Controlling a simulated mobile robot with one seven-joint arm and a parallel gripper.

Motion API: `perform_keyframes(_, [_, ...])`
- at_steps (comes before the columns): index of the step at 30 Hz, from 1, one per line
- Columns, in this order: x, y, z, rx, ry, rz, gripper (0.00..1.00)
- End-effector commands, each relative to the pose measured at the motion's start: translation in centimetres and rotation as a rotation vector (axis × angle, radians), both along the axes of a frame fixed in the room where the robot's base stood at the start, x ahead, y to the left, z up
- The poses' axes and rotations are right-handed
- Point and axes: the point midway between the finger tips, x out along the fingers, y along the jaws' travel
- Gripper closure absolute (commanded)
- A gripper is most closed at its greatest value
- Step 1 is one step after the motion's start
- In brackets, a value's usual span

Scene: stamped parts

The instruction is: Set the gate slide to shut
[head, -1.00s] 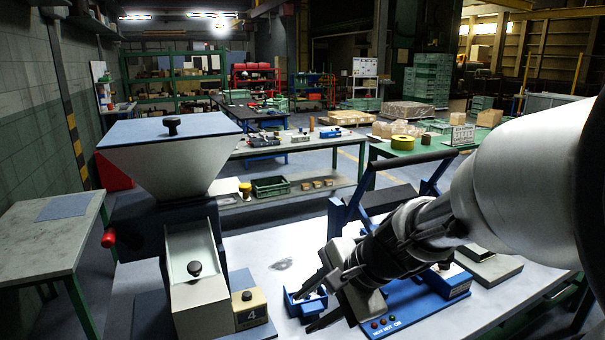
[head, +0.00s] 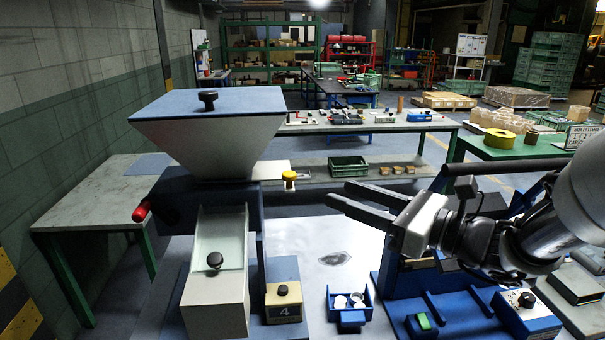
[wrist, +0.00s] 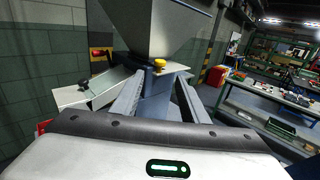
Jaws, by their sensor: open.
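The hopper (head: 208,130) has a blue lid and stands on a dark blue body. A pale slide plate (head: 270,170) sticks out from under its right side, with a yellow knob (head: 289,177) on top; I take this as the gate slide. In the wrist view the yellow knob (wrist: 159,64) and plate (wrist: 174,67) lie beyond the fingertips. My gripper (head: 340,192) is open and empty, pointing left toward the knob, apart from it. Its two fingers (wrist: 160,78) show spread in the wrist view, the knob roughly centred between them. How far the plate reaches under the hopper is hidden.
A red-ended handle (head: 141,212) is on the hopper's left. Below stand the chute (head: 218,270) with a black knob, a box marked 4 (head: 284,302) and a small blue tray (head: 349,303). A blue press-like fixture (head: 430,300) lies under my arm.

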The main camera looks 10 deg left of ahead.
Motion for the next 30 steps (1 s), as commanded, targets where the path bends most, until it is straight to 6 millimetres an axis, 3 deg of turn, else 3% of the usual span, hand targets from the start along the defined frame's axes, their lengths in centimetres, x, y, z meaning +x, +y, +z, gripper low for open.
perform_keyframes(16, [5.8, 10.2, -0.1, -0.004, 0.001, 0.004, 0.6])
perform_keyframes(21, [6.9, 11.9, -0.1, -0.004, 0.0, 0.003, 0.6])
perform_keyframes(30, [7.4, 12.6, -0.1, -0.003, 0.001, 0.0, 0.6])
